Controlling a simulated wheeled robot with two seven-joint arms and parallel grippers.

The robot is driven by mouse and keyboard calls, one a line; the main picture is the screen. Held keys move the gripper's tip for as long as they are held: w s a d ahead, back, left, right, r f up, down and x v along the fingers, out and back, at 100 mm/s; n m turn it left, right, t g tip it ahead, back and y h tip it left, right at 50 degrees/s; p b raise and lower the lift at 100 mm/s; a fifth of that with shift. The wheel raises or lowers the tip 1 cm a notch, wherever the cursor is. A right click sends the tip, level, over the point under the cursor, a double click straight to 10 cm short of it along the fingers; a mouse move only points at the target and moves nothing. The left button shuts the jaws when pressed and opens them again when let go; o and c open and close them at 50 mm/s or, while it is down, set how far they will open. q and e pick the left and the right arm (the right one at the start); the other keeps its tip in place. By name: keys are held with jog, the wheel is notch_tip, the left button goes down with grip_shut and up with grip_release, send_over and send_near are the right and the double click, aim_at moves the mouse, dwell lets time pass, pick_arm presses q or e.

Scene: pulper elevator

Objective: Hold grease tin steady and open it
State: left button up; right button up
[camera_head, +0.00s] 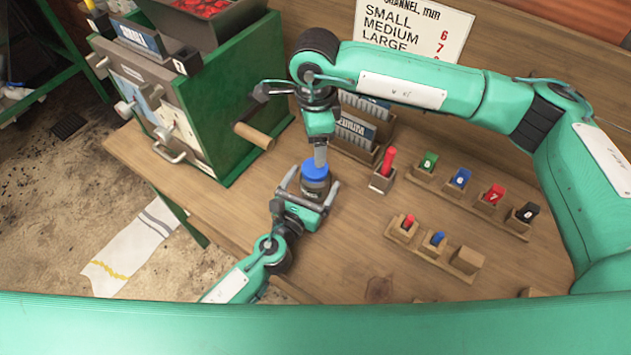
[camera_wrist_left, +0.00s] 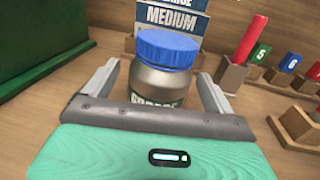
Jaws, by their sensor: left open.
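The grease tin (camera_head: 315,188) is a grey jar with a blue lid (camera_head: 315,170), upright on the wooden bench. It also shows in the left wrist view (camera_wrist_left: 160,84), with its lid on. My left gripper (camera_head: 313,180) is open, with one finger on each side of the tin. In the left wrist view a gap shows between the tin and each finger. My right gripper (camera_head: 320,155) points down just above the blue lid in the head view. Its fingers are seen edge-on, so their opening and any contact with the lid are unclear.
A green machine (camera_head: 235,110) with a wooden handle (camera_head: 254,136) stands left of the tin. Behind the tin is a wooden card holder (camera_head: 352,145).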

pick_arm(q)
jog(key=shift+x, duration=1.15)
pick_arm(e)
jog(key=shift+s+a+r, duration=0.1)
pick_arm(q)
jog(key=shift+w+d, duration=0.25)
jog(key=shift+w, duration=0.3)
